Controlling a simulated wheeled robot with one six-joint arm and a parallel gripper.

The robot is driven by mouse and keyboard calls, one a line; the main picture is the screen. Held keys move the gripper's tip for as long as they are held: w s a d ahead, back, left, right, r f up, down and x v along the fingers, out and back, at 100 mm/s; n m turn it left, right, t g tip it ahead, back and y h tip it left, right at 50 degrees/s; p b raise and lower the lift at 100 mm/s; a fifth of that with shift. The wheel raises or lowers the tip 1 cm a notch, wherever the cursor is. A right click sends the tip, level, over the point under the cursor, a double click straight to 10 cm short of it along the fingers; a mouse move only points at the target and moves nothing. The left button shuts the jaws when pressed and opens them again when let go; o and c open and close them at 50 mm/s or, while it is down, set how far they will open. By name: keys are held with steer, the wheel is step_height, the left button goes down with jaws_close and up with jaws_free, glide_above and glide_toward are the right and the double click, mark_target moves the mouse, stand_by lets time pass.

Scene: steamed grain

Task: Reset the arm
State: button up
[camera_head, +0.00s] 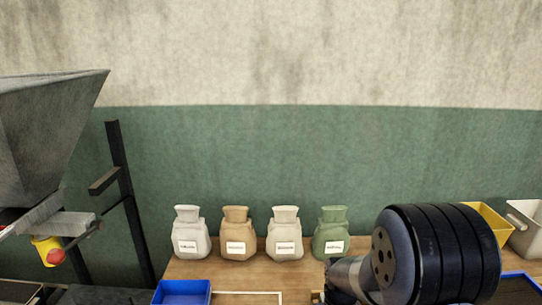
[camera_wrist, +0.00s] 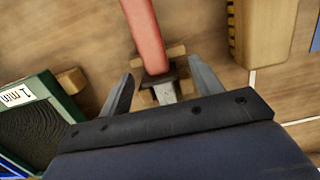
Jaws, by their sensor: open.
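My arm shows as a large dark joint at the lower right of the head view, and it hides part of the table behind it. My gripper (camera_wrist: 160,85) shows in the wrist view with its two grey fingers spread apart. A red bar-like thing (camera_wrist: 145,35) with a dark end lies on a wooden support (camera_wrist: 165,92) beyond and between the fingertips. I cannot tell whether the fingers touch it. The gripper's fingers are hidden in the head view.
Several labelled sacks, the green one (camera_head: 331,232) rightmost, stand along the back of the wooden table (camera_head: 225,270). A blue tray (camera_head: 182,292) is at the front. A yellow bin (camera_head: 487,222) and a white bin (camera_head: 526,228) are at right. A metal hopper (camera_head: 45,130) stands left.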

step_height(320, 180, up, 10)
step_height(320, 180, down, 10)
steer(key=shift+s+f, duration=0.1)
steer(key=shift+f, duration=0.15)
step_height(320, 180, up, 7)
steer(key=p, duration=0.5)
steer(key=shift+r+p, duration=0.45)
steer(key=shift+r, duration=0.15)
